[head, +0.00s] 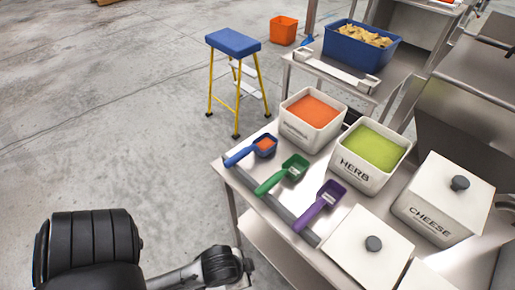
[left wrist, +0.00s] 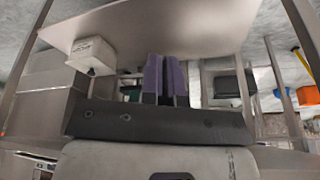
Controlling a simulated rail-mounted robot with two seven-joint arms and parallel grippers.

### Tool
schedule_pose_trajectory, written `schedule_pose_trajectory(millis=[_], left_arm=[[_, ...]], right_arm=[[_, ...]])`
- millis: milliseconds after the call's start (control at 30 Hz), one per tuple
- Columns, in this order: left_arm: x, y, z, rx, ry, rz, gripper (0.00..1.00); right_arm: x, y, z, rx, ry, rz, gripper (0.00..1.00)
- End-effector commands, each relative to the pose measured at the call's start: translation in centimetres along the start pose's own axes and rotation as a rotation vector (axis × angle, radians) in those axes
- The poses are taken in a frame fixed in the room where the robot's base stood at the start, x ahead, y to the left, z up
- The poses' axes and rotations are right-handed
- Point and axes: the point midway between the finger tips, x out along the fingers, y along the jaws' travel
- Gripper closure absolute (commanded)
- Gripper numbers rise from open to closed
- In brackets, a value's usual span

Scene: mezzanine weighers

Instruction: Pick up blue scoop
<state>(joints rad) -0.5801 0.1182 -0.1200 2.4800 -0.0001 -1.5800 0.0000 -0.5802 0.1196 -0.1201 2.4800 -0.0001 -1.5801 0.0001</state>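The blue scoop (head: 239,157) lies at the far left corner of the steel table (head: 238,181) in the head view. Its bowl holds something orange, and its handle points left toward the table edge. A green scoop (head: 270,183) and a purple scoop (head: 309,218) lie nearer along the same edge. My left arm shows at the bottom of the head view, apart from the scoops, with its fingers out of sight there. In the left wrist view my left gripper (left wrist: 165,80) has its two purplish fingers close together, with nothing visible between them. My right gripper is not in view.
White bins stand behind the scoops: one with orange contents (head: 288,126), the herb bin (head: 352,171) and the lidded cheese bin (head: 418,220). A blue step stool (head: 233,43) stands beyond the table. The floor to the left is clear.

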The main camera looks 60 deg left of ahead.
Motion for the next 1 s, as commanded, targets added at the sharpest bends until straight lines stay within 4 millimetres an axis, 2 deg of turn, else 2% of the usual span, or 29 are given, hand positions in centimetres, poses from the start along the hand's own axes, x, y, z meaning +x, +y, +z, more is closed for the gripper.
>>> schedule_pose_trajectory(millis=[67, 533, 833, 1000], left_arm=[[0.0, -0.1, 0.0, 0.003, -0.001, -0.003, 0.89], [0.0, -0.2, 0.1, 0.007, -0.001, -0.005, 0.44], [-0.2, 0.1, -0.1, -0.003, 0.000, 0.002, 0.43], [-1.9, 0.1, -0.7, -0.006, 0.000, 0.004, 0.43]], right_arm=[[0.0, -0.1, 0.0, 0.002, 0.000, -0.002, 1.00], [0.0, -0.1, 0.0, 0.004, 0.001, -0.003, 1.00], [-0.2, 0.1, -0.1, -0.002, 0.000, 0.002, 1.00], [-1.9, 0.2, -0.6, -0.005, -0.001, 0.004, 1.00]])
